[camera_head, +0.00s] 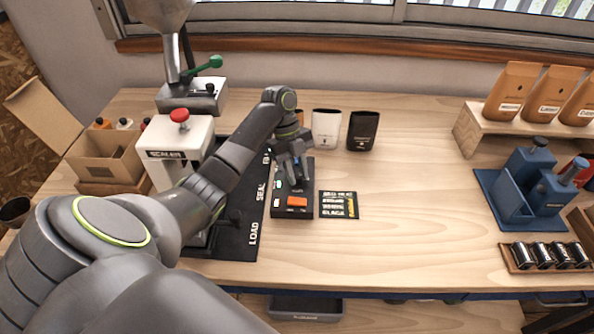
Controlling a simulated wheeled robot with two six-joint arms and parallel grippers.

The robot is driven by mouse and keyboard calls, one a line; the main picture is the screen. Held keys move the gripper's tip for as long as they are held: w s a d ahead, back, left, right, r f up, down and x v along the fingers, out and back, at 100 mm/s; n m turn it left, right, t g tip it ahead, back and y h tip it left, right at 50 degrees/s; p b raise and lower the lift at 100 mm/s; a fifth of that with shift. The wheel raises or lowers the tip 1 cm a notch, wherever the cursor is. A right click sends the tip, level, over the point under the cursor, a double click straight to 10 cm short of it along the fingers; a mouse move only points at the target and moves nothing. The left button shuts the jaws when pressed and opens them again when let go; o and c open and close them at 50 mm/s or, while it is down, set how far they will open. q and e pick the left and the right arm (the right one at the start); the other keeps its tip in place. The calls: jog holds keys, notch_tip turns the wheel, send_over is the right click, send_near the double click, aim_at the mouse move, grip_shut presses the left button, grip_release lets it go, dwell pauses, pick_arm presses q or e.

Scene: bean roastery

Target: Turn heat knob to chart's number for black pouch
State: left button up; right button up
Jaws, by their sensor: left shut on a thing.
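A black control box (291,213) with an orange button (297,201) lies on the wooden table near the middle. My left gripper (292,184) reaches down onto the box's upper part and is shut on the heat knob, which its fingers mostly hide. The knob's pointer and scale cannot be made out. A small black chart (339,213) with pale and yellow lines of print lies just right of the box; its numbers are too small to read. The black pouch (362,130) stands upright behind the chart, beside a white pouch (326,128). My right gripper is out of view.
A sealer (178,140) with a red knob stands left of my arm on a black mat (240,240). An open cardboard box (105,160) is farther left. Blue holders (520,190) and a shelf of orange pouches (512,92) stand right. The table's centre right is clear.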

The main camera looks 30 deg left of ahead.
pick_arm(q)
jog(key=shift+r+n+t+p, duration=0.25)
jog(key=shift+n+p, duration=0.45)
jog(key=shift+p, duration=0.4)
jog(key=n+t+p, duration=0.1)
jog(key=n+p, duration=0.3)
jog(key=n+t+p, duration=0.2)
jog(key=n+p, duration=0.1)
jog(key=p, duration=0.1)
jog(key=n+t+p, duration=0.1)
jog(key=n+p, duration=0.3)
jog(key=shift+s+d+n+y, duration=0.1)
jog(key=shift+s+n+y, duration=0.2)
jog(key=shift+y, duration=0.1)
jog(key=shift+f+n+t+y+p, duration=0.1)
jog(key=shift+n+t+y+p, duration=0.35)
jog(key=shift+n+p, duration=0.55)
jog(key=shift+f+n+y+p, duration=0.15)
jog(key=shift+n+y+p, duration=0.2)
jog(key=shift+n, duration=0.95)
jog(key=shift+s, duration=0.1)
jog(key=o, duration=1)
